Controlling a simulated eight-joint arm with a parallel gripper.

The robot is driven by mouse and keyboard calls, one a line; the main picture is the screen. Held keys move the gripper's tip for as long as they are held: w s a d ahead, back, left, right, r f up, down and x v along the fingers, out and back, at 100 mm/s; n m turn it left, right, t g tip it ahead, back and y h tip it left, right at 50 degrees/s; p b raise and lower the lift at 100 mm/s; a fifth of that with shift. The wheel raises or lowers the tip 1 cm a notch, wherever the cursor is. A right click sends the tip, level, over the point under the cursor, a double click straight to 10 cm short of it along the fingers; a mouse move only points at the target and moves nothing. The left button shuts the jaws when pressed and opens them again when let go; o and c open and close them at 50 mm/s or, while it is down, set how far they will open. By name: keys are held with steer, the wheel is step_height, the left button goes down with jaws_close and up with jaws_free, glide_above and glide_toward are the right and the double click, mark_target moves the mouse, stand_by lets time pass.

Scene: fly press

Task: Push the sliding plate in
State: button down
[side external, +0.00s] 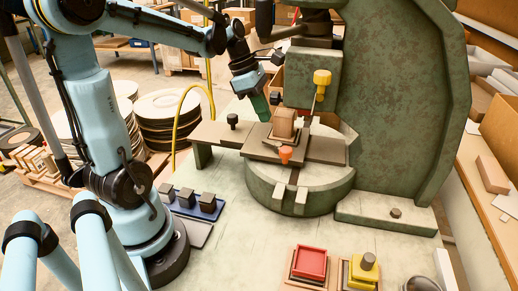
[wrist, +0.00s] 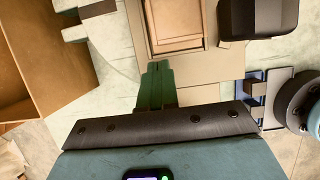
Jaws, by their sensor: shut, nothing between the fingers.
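The sliding plate (side external: 215,134) is a flat brown-grey strip lying across the round bed (side external: 262,185) of the green press. A black knob (side external: 232,119) stands near its left end, which sticks out beyond the bed. A tan block in a wooden frame (side external: 284,124) sits on the plate below the ram. My gripper (side external: 262,106) is shut and empty, with green fingers just behind and left of the block. In the wrist view the shut fingers (wrist: 156,84) point at the framed block (wrist: 174,22); whether they touch anything is not clear.
The press frame (side external: 405,100) rises on the right. A yellow knob (side external: 322,78) hangs from the ram and an orange knob (side external: 285,153) is at the bed's front. A blue tray (side external: 185,203) with dark blocks and a red tray (side external: 310,262) stand on the bench.

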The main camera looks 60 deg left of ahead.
mark_target(232, 115)
steer(key=v, duration=0.7)
steer(key=shift+r, duration=0.2)
steer(key=c, duration=1.8)
jaws_free()
steer(key=shift+r, duration=0.25)
steer(key=shift+o, duration=1.2)
steer(key=shift+s+a+r, duration=0.1)
steer(key=shift+s+r, duration=0.05)
steer(key=shift+o, duration=1.3)
steer(key=shift+s+r+m+g+y, duration=0.3)
steer(key=shift+m, duration=0.4)
steer(key=o, duration=0.5)
steer(key=s+r+m, duration=0.1)
steer(key=m, duration=0.1)
steer(key=s+r+m+g+y, duration=0.1)
steer(key=m, duration=0.2)
steer(key=s+a+r+m+g+y, duration=0.1)
steer(key=m, duration=0.1)
steer(key=shift+s+r, duration=0.25)
steer(key=shift+s, duration=0.1)
steer(key=shift+c, duration=0.2)
steer(key=shift+m+g+y, duration=0.3)
step_height(232, 115, down, 12)
steer(key=shift+a, duration=0.1)
jaws_close()
